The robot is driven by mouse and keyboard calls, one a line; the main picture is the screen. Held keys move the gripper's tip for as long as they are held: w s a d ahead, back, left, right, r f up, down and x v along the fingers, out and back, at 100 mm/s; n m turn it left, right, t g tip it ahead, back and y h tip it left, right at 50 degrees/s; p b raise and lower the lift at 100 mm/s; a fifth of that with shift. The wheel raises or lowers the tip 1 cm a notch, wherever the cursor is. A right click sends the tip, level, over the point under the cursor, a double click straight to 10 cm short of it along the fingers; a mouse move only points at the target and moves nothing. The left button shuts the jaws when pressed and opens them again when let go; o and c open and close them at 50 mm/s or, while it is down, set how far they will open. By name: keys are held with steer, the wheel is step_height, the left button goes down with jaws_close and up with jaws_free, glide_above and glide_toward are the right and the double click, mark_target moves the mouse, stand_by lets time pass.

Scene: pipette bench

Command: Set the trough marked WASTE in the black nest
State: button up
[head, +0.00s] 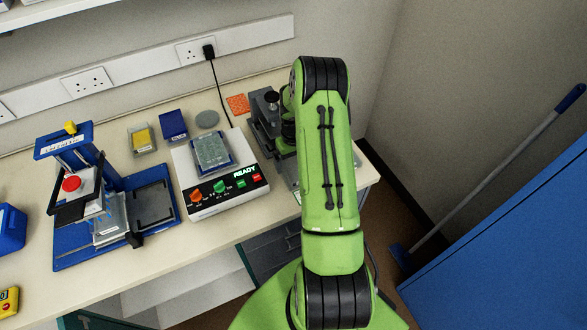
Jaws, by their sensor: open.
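The black nest (152,204) appears to be the dark, empty rectangular frame on the right of the blue base of the pipetting stand (72,150). No WASTE marking is readable. A small grey tray with a yellow inside (142,139) stands at the back of the bench, with a dark blue box (173,125) to its right. I cannot tell whether either is the trough. My green arm rises over the bench's right end. Its fingers cannot be made out; the arm hides that area.
A white instrument (221,187) reading READY holds a plate (210,153). A grey device with a black knob (268,108) stands partly behind my arm. The bench front is clear between stand and instrument.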

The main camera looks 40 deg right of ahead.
mark_target(293, 171)
step_height(293, 171, down, 2)
steer(key=shift+w+f, duration=0.1)
steer(key=shift+f, duration=0.1)
steer(key=c, duration=0.9)
step_height(293, 171, up, 10)
steer(key=shift+b, duration=0.4)
